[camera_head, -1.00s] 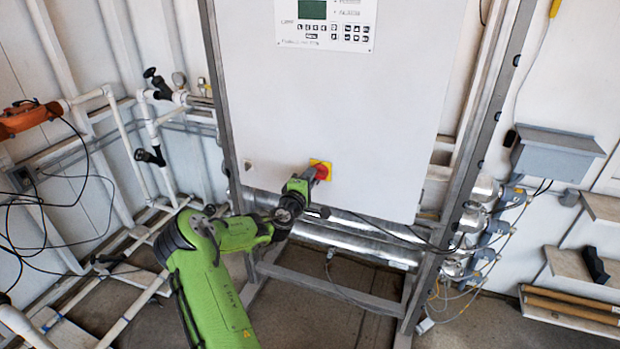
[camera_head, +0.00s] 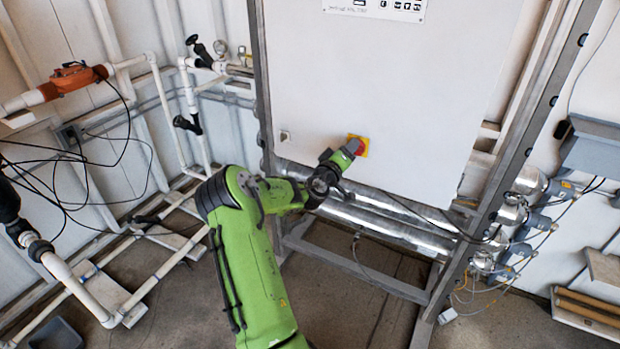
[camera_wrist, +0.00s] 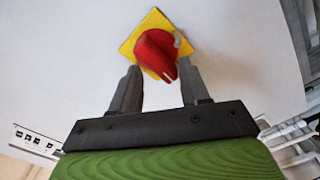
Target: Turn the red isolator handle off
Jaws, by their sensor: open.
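The red isolator handle (camera_wrist: 156,53) sits on a yellow square plate (camera_wrist: 130,44) on the white cabinet door. In the wrist view my gripper (camera_wrist: 158,75) is open, with one finger on each side of the handle's lower end. The right fingertip reaches up close to the handle; I cannot tell whether it touches. The handle looks tilted, its lower end pointing down and slightly right. In the head view my gripper (camera_head: 350,150) covers most of the handle, and the yellow plate (camera_head: 362,150) shows beside it.
The white cabinet (camera_head: 400,90) stands in a grey metal frame (camera_head: 520,140). Shiny horizontal tubes (camera_head: 385,222) run below it. White pipes with black valves (camera_head: 190,100) are on the left. A grey box (camera_head: 592,145) hangs on the right wall.

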